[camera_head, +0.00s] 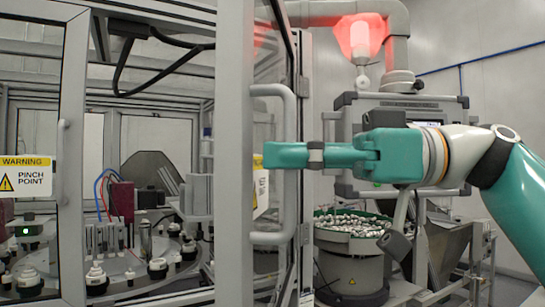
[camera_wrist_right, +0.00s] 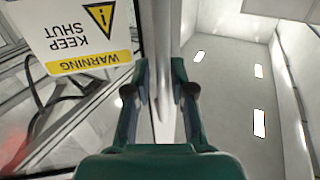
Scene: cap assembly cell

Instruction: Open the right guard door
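The right guard door is a glazed panel in a grey frame, seen at a steep angle in the head view. Its grey vertical bar handle (camera_head: 288,110) stands at the door's edge. I cannot tell whether the door is shut or slightly ajar. My right gripper (camera_head: 275,155) reaches in from the right, and its teal fingers cover the handle's middle. In the right wrist view its fingers (camera_wrist_right: 160,95) stand apart on either side of a pale vertical bar, with gaps visible. An upside-down "KEEP SHUT" warning sign (camera_wrist_right: 80,30) is at upper left. My left gripper is out of view.
The left guard door's frame (camera_head: 73,150) carries a "PINCH POINT" sign (camera_head: 26,177). Inside the cell is a round table with several fixtures (camera_head: 97,275). A bowl feeder (camera_head: 350,265) full of small parts stands below my right arm.

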